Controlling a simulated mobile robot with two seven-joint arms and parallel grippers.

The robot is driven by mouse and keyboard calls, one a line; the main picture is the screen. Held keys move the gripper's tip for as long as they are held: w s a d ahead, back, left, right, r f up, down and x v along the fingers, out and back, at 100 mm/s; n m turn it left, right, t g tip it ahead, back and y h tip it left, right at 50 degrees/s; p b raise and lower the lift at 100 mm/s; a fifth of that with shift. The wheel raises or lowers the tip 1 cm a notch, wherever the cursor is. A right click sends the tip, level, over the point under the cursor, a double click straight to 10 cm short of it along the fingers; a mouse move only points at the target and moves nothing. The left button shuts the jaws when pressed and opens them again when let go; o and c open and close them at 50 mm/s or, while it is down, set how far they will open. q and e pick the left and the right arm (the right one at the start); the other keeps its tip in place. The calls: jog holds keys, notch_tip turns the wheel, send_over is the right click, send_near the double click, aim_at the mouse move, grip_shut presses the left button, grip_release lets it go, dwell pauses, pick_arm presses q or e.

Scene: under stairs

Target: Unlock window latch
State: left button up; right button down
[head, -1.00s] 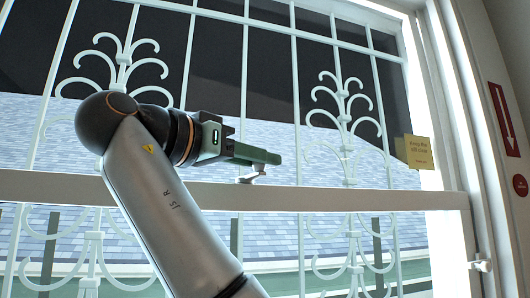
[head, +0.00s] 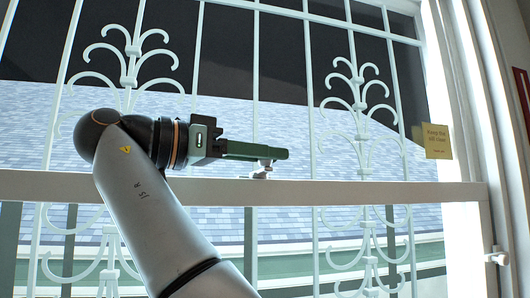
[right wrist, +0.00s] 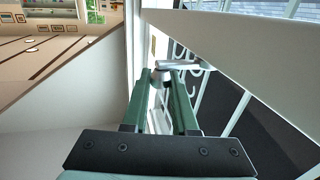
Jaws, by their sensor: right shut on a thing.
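The window latch (head: 263,169) is a small pale metal piece on the horizontal sash rail (head: 350,193). My right gripper (head: 284,154) reaches the latch from the left, with its green fingers just above the rail. In the right wrist view, the two green fingers (right wrist: 164,82) are shut on the latch, whose metal lever (right wrist: 178,64) lies across the fingertips. In the head view the fingers partly hide the latch. My left gripper is not in view.
White scrolled bars (head: 365,110) stand behind the glass. A yellow note (head: 436,141) is on the right of the window, and a white fitting (head: 497,256) sits on the frame below it. In the right wrist view, a pale sloping surface (right wrist: 245,50) lies close to the fingers.

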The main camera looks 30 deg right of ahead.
jog(key=c, duration=0.7)
grip_release()
